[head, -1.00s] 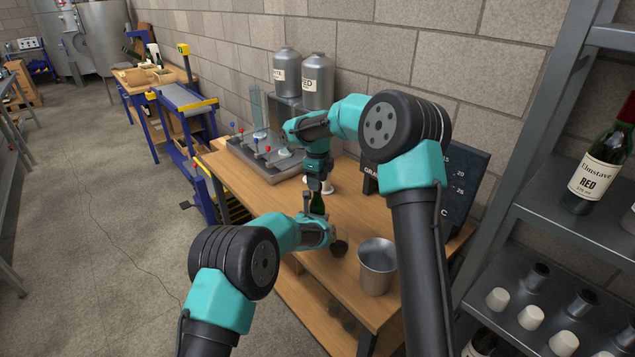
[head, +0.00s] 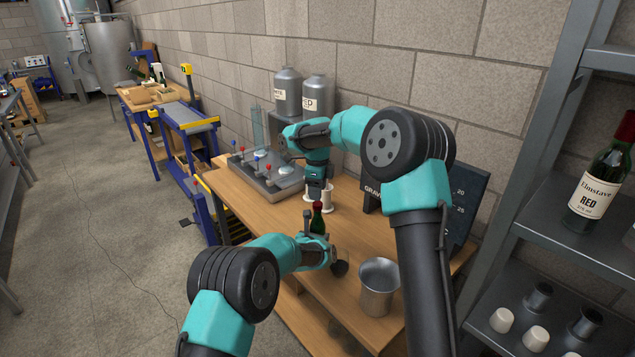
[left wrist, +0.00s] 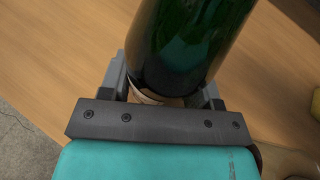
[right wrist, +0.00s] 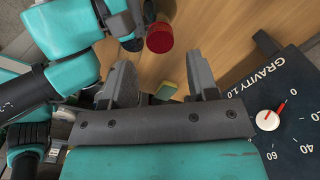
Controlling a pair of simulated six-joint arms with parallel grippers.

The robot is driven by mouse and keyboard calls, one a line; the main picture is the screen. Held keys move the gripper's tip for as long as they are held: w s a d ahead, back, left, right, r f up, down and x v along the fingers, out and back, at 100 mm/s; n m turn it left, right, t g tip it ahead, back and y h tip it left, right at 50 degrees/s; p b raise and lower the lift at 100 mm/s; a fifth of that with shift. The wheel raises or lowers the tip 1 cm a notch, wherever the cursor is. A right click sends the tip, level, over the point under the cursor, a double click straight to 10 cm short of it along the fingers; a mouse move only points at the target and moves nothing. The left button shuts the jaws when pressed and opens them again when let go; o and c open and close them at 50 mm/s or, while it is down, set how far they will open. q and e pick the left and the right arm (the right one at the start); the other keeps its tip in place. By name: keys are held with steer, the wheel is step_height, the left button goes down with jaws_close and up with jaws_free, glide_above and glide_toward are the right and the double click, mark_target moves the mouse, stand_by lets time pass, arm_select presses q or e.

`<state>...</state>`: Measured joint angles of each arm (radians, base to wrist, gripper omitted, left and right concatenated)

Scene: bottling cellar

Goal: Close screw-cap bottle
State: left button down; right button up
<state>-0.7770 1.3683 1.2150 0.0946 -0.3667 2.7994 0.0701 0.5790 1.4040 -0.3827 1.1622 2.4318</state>
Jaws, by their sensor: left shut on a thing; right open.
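A dark green bottle (head: 317,224) stands upright over the bench with a red cap (head: 317,206) on its top. My left gripper (head: 316,247) is shut on the bottle. In the left wrist view the green glass (left wrist: 190,45) fills the space between the fingers, with a sliver of pale label below. My right gripper (head: 318,194) is above the bottle, open and empty. In the right wrist view its fingers (right wrist: 160,82) are apart, and the red cap (right wrist: 160,37) shows beyond them, clear of both. Whether the cap is fully tight cannot be told.
A metal bucket (head: 379,292) stands at the bench's near right. A dark gauge board (head: 466,195) leans at the back right. A tray with red and blue knobs (head: 262,172) and two grey canisters (head: 287,92) are behind. The left front of the wooden bench (head: 246,205) is clear.

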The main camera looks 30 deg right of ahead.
steer(key=n, duration=0.6)
steer(key=shift+r, duration=0.25)
steer(key=n, duration=0.5)
steer(key=shift+r, duration=0.15)
steer(key=n, duration=0.5)
steer(key=shift+r, duration=0.2)
steer(key=n, duration=0.5)
steer(key=shift+r, duration=0.15)
steer(key=n, duration=0.5)
steer(key=shift+r, duration=0.2)
steer(key=n, duration=0.6)
steer(key=shift+r, duration=0.25)
steer(key=n, duration=0.5)
steer(key=shift+r+n, duration=0.15)
steer(key=shift+n, duration=0.15)
steer(key=n, duration=0.5)
steer(key=shift+r, duration=0.2)
steer(key=shift+f, duration=0.15)
